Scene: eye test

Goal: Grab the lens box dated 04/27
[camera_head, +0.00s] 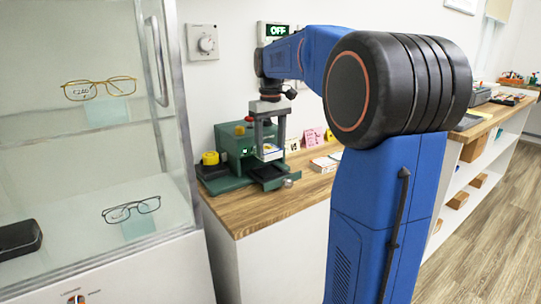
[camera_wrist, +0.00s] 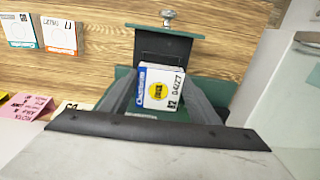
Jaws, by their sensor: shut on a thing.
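A white lens box (camera_wrist: 158,88) with a blue edge and a yellow patch sits between the fingers of my gripper (camera_wrist: 160,98) in the wrist view. Its sideways handwriting appears to read 04/27. In the head view my gripper (camera_head: 268,134) points down, shut on the lens box (camera_head: 268,153). The box is in front of the green machine (camera_head: 236,150) and over its dark drawer (camera_head: 272,172). I cannot tell whether it still touches the drawer.
A yellow knob (camera_head: 210,158) is at the machine's left. Pink cards (camera_head: 314,137) stand behind on the counter (camera_head: 300,185). A glass cabinet (camera_head: 187,110) with spectacles (camera_head: 132,209) is close on the left. My blue arm hides part of the counter's right side.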

